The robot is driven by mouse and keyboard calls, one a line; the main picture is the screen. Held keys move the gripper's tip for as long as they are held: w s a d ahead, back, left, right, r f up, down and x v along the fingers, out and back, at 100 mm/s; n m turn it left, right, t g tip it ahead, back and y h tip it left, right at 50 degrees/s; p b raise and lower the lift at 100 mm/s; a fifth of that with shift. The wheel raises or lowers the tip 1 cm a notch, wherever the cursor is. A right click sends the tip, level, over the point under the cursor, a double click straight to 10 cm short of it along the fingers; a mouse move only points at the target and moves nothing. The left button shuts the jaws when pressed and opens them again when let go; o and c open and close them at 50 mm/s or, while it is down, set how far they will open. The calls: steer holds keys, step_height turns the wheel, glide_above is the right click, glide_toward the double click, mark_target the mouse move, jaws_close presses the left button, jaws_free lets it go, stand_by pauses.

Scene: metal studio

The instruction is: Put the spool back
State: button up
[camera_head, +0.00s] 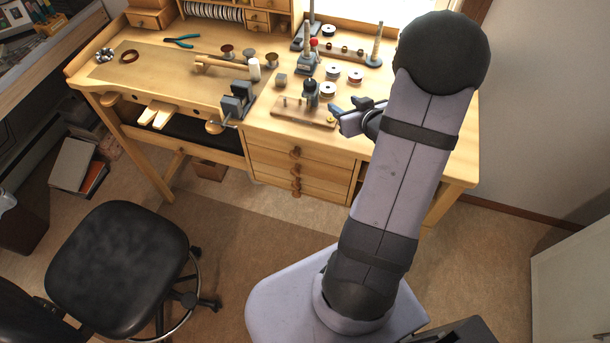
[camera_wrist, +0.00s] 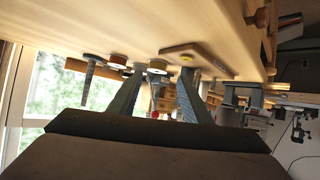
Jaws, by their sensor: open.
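Several small spools sit at the back right of the bench. In the head view, one pale spool with a dark centre (camera_head: 328,89) is nearest my gripper. My gripper (camera_head: 338,115) is open beside that end. In the wrist view, the open fingers (camera_wrist: 160,80) frame a spool with a pale rim (camera_wrist: 157,68); I cannot tell the depth between them. Nothing is held.
A dark upright tool (camera_head: 310,92) stands by the board. A stand with a red knob (camera_head: 313,42) and a tapered post (camera_head: 376,42) are behind the spools. A dark vise (camera_head: 237,103) is at left. The bench's right end is clear.

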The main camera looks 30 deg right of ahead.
steer(key=a+g, duration=0.1)
steer(key=a+f+g, duration=0.1)
steer(key=a, duration=0.1)
steer(key=s+a+g+h, duration=0.1)
steer(key=shift+a+f, duration=0.15)
steer(key=shift+a, duration=0.1)
steer(key=s+a+g+y, duration=0.2)
steer(key=s+a+g, duration=0.6)
steer(key=s+a, duration=1)
steer(key=shift+s+a+n+g+y, duration=0.15)
steer(key=shift+a+n+g+y, duration=0.2)
steer(key=shift+a, duration=0.7)
